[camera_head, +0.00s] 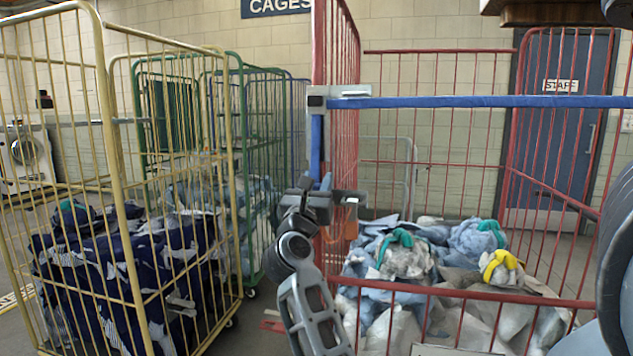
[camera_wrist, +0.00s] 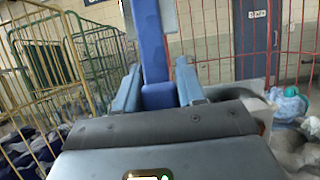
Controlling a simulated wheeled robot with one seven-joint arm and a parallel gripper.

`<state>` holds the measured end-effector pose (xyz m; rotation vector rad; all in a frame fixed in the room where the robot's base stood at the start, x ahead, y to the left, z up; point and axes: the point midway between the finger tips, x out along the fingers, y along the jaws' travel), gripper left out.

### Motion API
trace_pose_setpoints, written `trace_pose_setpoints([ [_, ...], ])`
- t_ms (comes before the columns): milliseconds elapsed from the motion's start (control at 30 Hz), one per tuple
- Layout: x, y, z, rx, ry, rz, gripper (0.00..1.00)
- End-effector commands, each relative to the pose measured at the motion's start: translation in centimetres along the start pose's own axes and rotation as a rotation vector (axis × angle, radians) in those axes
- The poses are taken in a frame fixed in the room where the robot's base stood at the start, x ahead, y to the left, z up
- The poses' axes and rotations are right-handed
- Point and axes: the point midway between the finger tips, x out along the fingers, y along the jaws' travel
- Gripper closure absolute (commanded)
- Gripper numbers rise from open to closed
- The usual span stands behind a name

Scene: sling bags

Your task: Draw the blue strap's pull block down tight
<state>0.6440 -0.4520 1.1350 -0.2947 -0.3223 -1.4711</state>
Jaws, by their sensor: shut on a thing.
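The blue strap (camera_head: 480,101) runs level across the front of the red cage (camera_head: 450,294), into a grey buckle (camera_head: 335,97) on the cage's left upright. A blue tail (camera_head: 316,145) hangs from the buckle down to my gripper (camera_head: 322,190). In the wrist view the tail (camera_wrist: 150,40) comes down to a wider blue pull block (camera_wrist: 158,96) between the two fingers. My gripper (camera_wrist: 158,92) is shut on the pull block, well below the buckle. In the head view the gripper mostly hides the block.
The red cage holds crumpled laundry and bags (camera_head: 400,260). A yellow cage (camera_head: 118,180) with dark blue laundry stands at left, and a green cage (camera_head: 240,150) behind it. A blue door (camera_head: 565,130) is at back right. An orange piece (camera_head: 350,220) hangs close beside my gripper.

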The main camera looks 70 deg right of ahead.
Motion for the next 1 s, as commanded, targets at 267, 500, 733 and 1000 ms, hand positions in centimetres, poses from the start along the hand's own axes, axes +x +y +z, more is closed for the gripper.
trace_pose_setpoints([
  [267, -0.3, 0.0, -0.8, -0.005, 0.013, 0.001, 1.00],
  [500, -0.2, 0.0, -0.6, -0.004, 0.010, 0.001, 0.40],
  [733, -0.2, 0.0, -0.5, -0.003, 0.007, 0.001, 0.40],
  [1000, -3.5, 0.1, -0.6, -0.002, 0.007, 0.005, 0.40],
])
